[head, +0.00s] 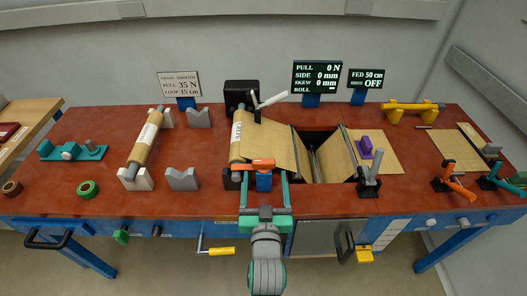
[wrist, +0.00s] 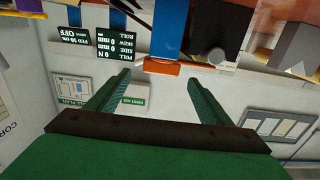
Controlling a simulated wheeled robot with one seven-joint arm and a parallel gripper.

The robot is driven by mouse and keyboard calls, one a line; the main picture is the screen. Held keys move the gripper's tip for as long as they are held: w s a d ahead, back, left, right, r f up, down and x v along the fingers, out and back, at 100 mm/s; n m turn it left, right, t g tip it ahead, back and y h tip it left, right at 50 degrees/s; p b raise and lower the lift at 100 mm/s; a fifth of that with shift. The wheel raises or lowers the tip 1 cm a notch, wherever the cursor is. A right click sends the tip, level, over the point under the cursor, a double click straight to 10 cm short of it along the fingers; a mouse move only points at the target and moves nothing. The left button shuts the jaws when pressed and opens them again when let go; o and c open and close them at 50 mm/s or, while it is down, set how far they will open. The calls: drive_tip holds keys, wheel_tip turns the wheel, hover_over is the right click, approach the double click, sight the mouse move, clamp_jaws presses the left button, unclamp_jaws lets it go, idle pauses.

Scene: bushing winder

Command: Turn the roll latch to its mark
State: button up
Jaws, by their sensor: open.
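The roll latch appears to be the orange bar (head: 250,164) on a blue block (head: 264,183) at the front end of the crepe roll (head: 237,140). The bar lies crosswise, reaching left over the roll's shaft end. In the wrist view, which is upside down, the orange bar (wrist: 177,68) shows just beyond the fingertips. My gripper (head: 264,177) is open and empty, its fingers pointing at the latch from the front, either side of the blue block. The wrist view shows my gripper (wrist: 159,77) with its fingers wide apart. I cannot make out the latch's mark.
A paper sheet (head: 268,142) runs from the roll to a dark opening (head: 318,150) in the red bench. A grey lever (head: 370,178) stands to the right. A spare roll (head: 145,140) rests on cradles at left. The display (head: 317,77) reads pull 0 N.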

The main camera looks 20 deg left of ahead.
drive_tip(key=shift+w+a+r, duration=0.25)
drive_tip(key=shift+w, duration=0.2)
drive_tip(key=x, duration=1)
drive_tip(key=shift+w+f, duration=0.1)
drive_tip(key=c, duration=1.5)
